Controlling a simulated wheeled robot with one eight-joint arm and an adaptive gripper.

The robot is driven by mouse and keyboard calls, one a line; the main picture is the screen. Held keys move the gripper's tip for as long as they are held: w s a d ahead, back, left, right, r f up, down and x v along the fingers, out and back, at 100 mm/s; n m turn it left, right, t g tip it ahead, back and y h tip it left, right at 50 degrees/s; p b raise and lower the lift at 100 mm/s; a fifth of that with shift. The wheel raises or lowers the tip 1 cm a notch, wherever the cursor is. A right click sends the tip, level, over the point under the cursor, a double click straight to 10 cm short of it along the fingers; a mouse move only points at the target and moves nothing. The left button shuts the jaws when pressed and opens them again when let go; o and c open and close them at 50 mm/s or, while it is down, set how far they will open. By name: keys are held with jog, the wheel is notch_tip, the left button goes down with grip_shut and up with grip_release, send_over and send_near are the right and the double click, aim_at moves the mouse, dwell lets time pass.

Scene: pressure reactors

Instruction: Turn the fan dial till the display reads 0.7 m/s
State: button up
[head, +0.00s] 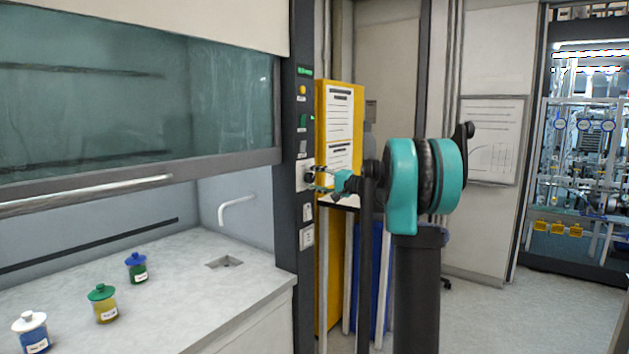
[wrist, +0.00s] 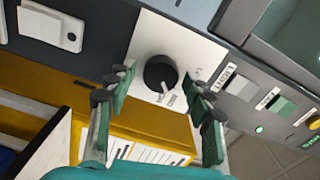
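The fan dial is a round black knob (wrist: 160,73) on a white plate (wrist: 180,45), with a pale mark by its lower edge in the wrist view. In the head view the white plate (head: 302,174) sits on the dark post of the fume hood. My gripper (wrist: 158,80) is open, with one dark-tipped finger on each side of the knob. Gaps show between the fingers and the knob; I cannot tell how far the tips reach along it. In the head view my gripper (head: 315,178) is at the plate. A small green display (head: 305,71) tops the post; its reading is too small to make out.
Switches (wrist: 283,107) and a green light line the panel beside the dial. Sockets (head: 307,237) sit below it. A yellow cabinet (head: 326,260) stands close beside the post. Lidded jars (head: 104,306) stand on the hood's worktop (head: 190,305), under the raised sash.

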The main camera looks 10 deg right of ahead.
jog(key=shift+s+d, duration=0.1)
jog(key=v, duration=1.1)
jog(key=shift+s+d, duration=0.25)
jog(key=shift+a, duration=0.1)
jog(key=s+a+f+n+g+h, duration=0.25)
jog(key=s+a+f, duration=0.35)
jog(key=s+f, duration=0.45)
jog(key=s+a+f+n+g+h, duration=0.1)
jog(key=s+a+f+g+h, duration=0.25)
jog(key=s+a+f, duration=0.65)
jog(key=s+d+f+n+g+h, duration=0.1)
jog(key=s+d+f+h, duration=0.2)
jog(key=s+f, duration=0.6)
jog(key=s+d+f+n+g+h, duration=0.1)
jog(key=s+d+f+n+h, duration=0.1)
jog(key=s+d+f, duration=0.4)
jog(key=s+f+h, duration=0.1)
jog(key=s+f, duration=0.3)
jog(key=shift+s+g+h, duration=0.3)
jog(key=shift+s+h, duration=0.1)
